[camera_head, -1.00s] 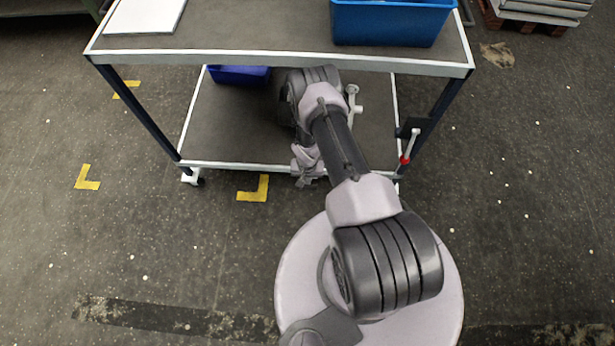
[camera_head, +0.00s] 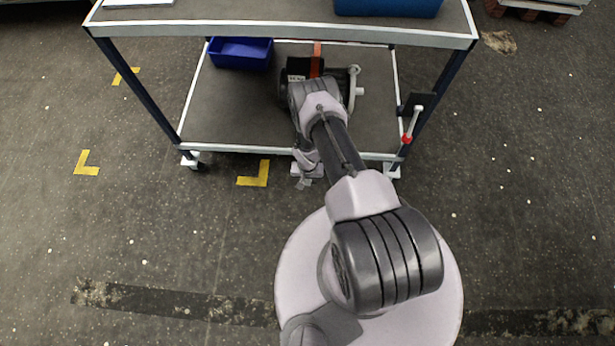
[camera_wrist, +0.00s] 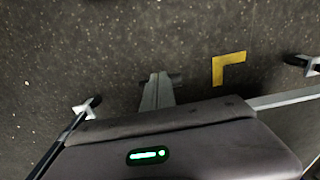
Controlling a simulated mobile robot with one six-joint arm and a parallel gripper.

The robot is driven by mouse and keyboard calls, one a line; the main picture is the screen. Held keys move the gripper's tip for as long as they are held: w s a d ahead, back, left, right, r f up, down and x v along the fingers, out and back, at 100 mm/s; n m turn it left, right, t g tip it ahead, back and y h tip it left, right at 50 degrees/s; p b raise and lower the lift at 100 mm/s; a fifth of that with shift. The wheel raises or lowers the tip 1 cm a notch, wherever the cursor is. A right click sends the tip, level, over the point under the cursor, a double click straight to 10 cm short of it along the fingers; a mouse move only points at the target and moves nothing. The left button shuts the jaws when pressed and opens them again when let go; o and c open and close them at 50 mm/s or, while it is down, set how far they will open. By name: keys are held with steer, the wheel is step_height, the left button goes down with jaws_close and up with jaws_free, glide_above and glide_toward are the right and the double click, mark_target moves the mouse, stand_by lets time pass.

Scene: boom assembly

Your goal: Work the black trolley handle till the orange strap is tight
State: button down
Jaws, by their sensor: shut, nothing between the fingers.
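The orange strap (camera_head: 317,62) shows as a short upright band on the trolley's lower shelf in the head view, just beyond my wrist. It runs beside a black part with a white label (camera_head: 296,67), and my arm covers whatever lies below. I cannot make out the black handle surely. My gripper (camera_head: 305,176) hangs at the lower shelf's front edge, over the floor. In the wrist view its grey fingers (camera_wrist: 157,88) are together, with nothing seen between them. A small dark piece (camera_wrist: 175,79) shows beside the fingertips, and whether they touch is unclear. The strap's tightness cannot be judged.
The grey trolley (camera_head: 250,148) has a blue bin (camera_head: 240,53) on its lower shelf and a bigger blue crate (camera_head: 388,8) on top. A red-and-white lever (camera_head: 412,122) stands by its right leg. A yellow corner mark (camera_head: 254,174) lies on the floor, which is open left.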

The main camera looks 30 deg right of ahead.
steer(key=f, duration=0.1)
steer(key=f+b, duration=0.1)
steer(key=f, duration=0.2)
steer(key=shift+s+a, duration=0.25)
steer(key=shift+s, duration=0.1)
stand_by(1.1)
